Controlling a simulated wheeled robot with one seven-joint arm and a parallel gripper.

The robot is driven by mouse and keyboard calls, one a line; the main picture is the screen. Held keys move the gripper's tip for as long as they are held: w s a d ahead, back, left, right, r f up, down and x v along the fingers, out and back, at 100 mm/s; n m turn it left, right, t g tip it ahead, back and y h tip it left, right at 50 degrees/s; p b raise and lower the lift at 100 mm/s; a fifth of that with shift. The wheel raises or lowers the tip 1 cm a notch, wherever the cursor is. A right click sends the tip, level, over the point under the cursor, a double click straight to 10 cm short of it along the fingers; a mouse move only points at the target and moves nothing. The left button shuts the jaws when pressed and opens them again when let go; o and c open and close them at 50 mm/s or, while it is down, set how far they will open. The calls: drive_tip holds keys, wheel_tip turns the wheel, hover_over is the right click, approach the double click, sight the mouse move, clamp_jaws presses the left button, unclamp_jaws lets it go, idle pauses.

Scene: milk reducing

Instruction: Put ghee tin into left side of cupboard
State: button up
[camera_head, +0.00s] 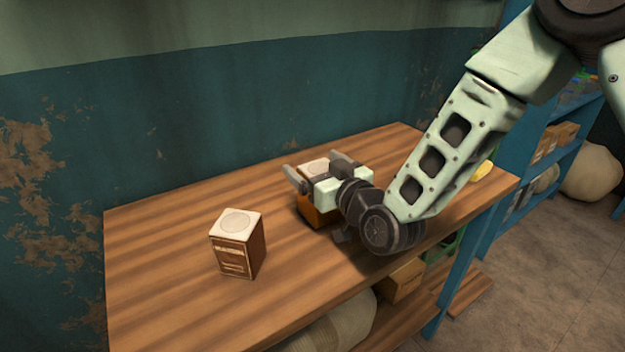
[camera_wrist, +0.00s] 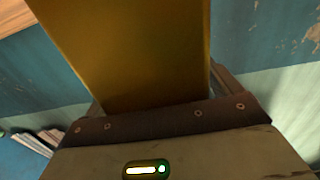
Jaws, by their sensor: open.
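An orange-brown tin with a pale top (camera_head: 318,212) stands on the wooden table, partly hidden behind my gripper. A second, dark brown tin with a white top (camera_head: 238,245) and pale label lines stands upright to its left, nearer the camera. Which one is the ghee tin I cannot read. My gripper (camera_head: 320,167) is open, with its fingers on either side of the orange-brown tin. In the wrist view a golden-yellow tin face (camera_wrist: 130,50) fills the space between the fingers. Whether the fingers touch it I cannot tell. A blue cupboard (camera_head: 520,135) with shelves stands at the right.
The wooden table (camera_head: 165,255) is mostly bare around the tins, against a teal wall. A yellow item (camera_head: 481,171) lies near its right end. A sack (camera_head: 335,325) and a box (camera_head: 402,280) sit beneath it. Another sack (camera_head: 590,173) is on the floor at the far right.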

drive_tip(key=shift+w+a, duration=0.1)
drive_tip(key=c, duration=1.7)
clamp_jaws()
drive_tip(key=shift+r, duration=0.1)
drive_tip(key=shift+r, duration=0.1)
